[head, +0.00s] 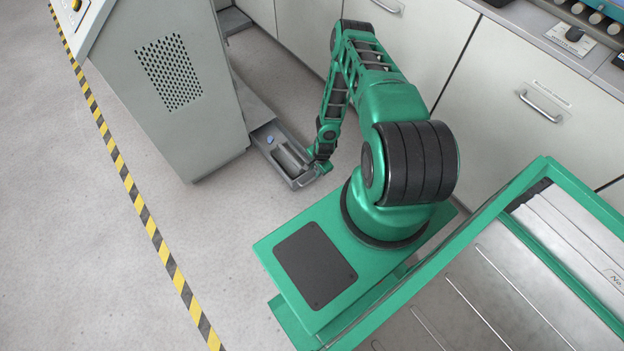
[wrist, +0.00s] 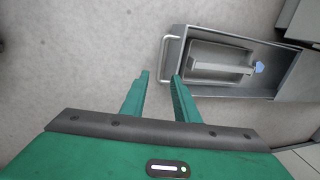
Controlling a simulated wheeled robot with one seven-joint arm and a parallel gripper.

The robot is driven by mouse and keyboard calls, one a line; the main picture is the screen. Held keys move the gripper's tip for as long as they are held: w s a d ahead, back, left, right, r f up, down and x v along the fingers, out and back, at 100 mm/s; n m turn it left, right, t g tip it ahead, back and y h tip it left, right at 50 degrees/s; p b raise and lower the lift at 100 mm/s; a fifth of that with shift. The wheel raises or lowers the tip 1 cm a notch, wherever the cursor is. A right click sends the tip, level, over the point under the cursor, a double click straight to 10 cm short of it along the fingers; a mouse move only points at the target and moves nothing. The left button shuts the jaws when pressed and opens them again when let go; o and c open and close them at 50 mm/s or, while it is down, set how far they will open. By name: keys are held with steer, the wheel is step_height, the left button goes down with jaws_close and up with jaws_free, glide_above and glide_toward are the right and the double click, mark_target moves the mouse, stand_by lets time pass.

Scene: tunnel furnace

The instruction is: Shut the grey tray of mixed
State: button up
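The grey tray (head: 272,161) is pulled out at floor level from the base of a grey cabinet. It also shows in the wrist view (wrist: 237,92), with a grey bar-like piece (wrist: 215,68) and a small blue piece (wrist: 260,67) inside. Its pale handle (wrist: 165,50) is on the front end, at the left in the wrist view. My gripper (wrist: 160,75) is open and empty, fingertips just beside the near end of the handle. I cannot tell whether a finger touches it. In the head view my gripper (head: 319,166) is at the tray's front corner, partly hidden by my arm.
The grey cabinet with a vent (head: 172,75) stands left of the tray. White cupboards (head: 510,85) with handles line the back and right. Yellow-black floor tape (head: 130,185) runs along the left.

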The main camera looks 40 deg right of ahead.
mark_target(312, 180)
steer(key=f, duration=0.3)
steer(key=w+f, duration=0.1)
steer(key=f, duration=0.3)
steer(key=w+f, duration=0.1)
steer(key=f, duration=0.2)
steer(key=shift+f, duration=0.15)
jaws_close()
